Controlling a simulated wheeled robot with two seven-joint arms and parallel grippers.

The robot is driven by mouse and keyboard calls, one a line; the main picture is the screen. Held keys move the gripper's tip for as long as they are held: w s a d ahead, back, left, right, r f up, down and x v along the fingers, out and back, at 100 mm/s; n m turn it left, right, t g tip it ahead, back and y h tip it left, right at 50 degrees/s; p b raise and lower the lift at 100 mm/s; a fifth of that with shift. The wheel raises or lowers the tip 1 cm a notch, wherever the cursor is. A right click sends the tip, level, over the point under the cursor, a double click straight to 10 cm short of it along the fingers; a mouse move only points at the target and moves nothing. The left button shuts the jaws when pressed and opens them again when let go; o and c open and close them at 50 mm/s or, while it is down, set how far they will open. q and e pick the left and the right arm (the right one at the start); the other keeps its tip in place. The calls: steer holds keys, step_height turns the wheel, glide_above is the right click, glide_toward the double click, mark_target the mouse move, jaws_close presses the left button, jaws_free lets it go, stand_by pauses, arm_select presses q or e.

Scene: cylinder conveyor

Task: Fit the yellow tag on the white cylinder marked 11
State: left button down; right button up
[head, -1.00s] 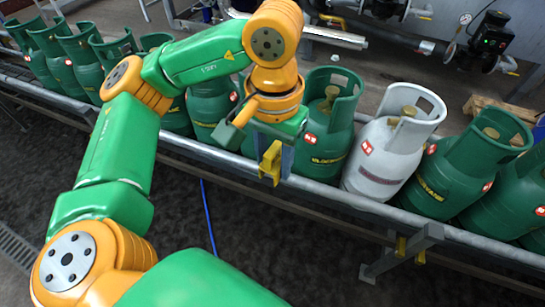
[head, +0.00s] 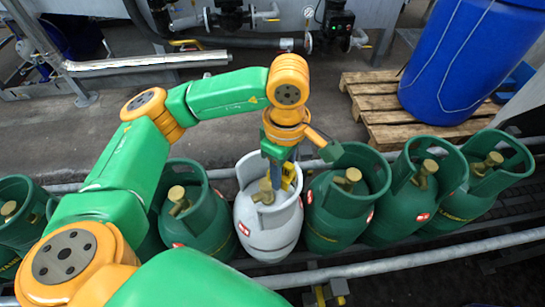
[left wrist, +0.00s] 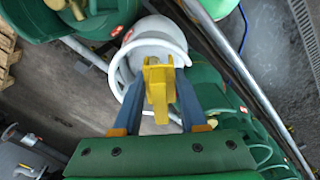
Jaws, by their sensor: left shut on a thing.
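The white cylinder (head: 268,228) stands upright on the conveyor, with a red label and a brass valve (head: 265,192) inside its open collar. No number on it is readable. My left gripper (head: 283,172) is at the collar's far right side, pointing down, shut on the yellow tag (head: 290,177). In the left wrist view the yellow tag (left wrist: 158,85) is between the fingertips and overlaps the white cylinder's collar (left wrist: 126,72). The valve is hidden there. I cannot tell whether the tag touches the cylinder. My right gripper is not in view.
Green cylinders (head: 345,208) stand close on both sides of the white one. The conveyor's front rail (head: 400,262) runs along the near side. A wooden pallet (head: 385,115) with a blue barrel (head: 465,60) is behind, at the right.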

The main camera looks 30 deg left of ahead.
arm_select(q)
steer(key=n+p, duration=0.1)
steer(key=n, duration=0.1)
steer(key=r+n+p, duration=0.1)
steer(key=n, duration=0.1)
steer(key=w+d+n+p, duration=0.1)
steer(key=n, duration=0.1)
steer(key=shift+d+r+n+p, duration=0.1)
steer(key=shift+r+n+p, duration=0.2)
steer(key=shift+r, duration=0.05)
steer(key=n+p, duration=0.1)
steer(key=n, duration=0.2)
steer(key=d+n+p, duration=0.1)
steer(key=n+p, duration=0.1)
steer(key=n, duration=0.2)
steer(key=f+n+p, duration=0.1)
steer(key=n, duration=0.2)
steer(key=shift+w+d+n+p, duration=0.1)
steer(key=shift+d+n+p, duration=0.2)
steer(key=shift+n, duration=0.1)
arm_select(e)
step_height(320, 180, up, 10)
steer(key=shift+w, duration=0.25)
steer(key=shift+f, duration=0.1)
arm_select(q)
step_height(320, 180, down, 6)
steer(key=b, duration=0.6)
steer(key=shift+w, duration=0.15)
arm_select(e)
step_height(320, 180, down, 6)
